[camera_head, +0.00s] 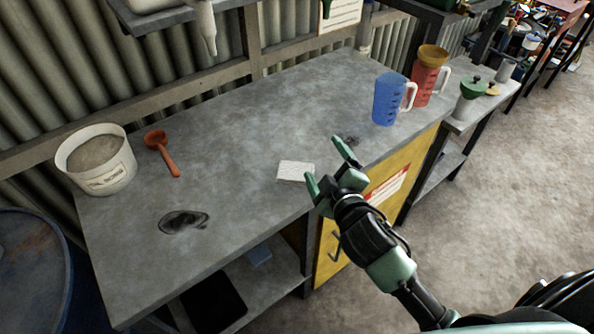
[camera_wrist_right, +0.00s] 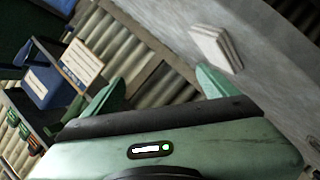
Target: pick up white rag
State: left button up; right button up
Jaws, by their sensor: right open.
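The white rag (camera_head: 296,171) lies folded flat on the grey workbench (camera_head: 235,130), near its front edge. It also shows in the right wrist view (camera_wrist_right: 216,48), just beyond one green finger. My right gripper (camera_head: 323,163) is open and empty, with its green fingers spread just to the right of the rag. In the right wrist view the fingers (camera_wrist_right: 160,88) stand apart with nothing between them. I cannot tell whether a finger touches the rag. My left gripper is out of view.
A dark stain (camera_head: 184,221) marks the bench. A blue jug (camera_head: 387,100) and a red jug (camera_head: 428,80) stand at the right. A yellow cabinet (camera_head: 330,252) is below.

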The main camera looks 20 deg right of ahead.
jog(key=w+a+r+n+t+y, duration=0.45)
jog(key=r+n, duration=0.25)
jog(key=r, duration=0.2)
jog(key=a+r+n+g+y, duration=0.4)
jog(key=a+n+g+y, duration=0.6)
jog(key=n, duration=1)
jog(key=n+g+h, duration=0.7)
jog(key=n+h, duration=0.1)
jog(key=n, duration=0.4)
send_near(295, 170)
jog(key=shift+w+f+y, duration=0.25)
jog(key=shift+w+f, duration=0.15)
jog(key=shift+f, duration=0.05)
jog(key=p+x, duration=0.1)
jog(key=x, duration=0.1)
jog(key=p+x, duration=0.1)
jog(key=x, duration=0.1)
jog(key=p+x, duration=0.1)
jog(key=x, duration=0.1)
jog(key=shift+s+a+f+p, duration=0.15)
jog(key=shift+s+p, duration=0.15)
jog(key=shift+w+a+f, duration=0.15)
jog(key=shift+a+f, duration=0.1)
jog(key=shift+f, duration=0.35)
jog(key=c, duration=1.6)
jog(key=shift+o, duration=0.2)
jog(key=shift+r, duration=0.1)
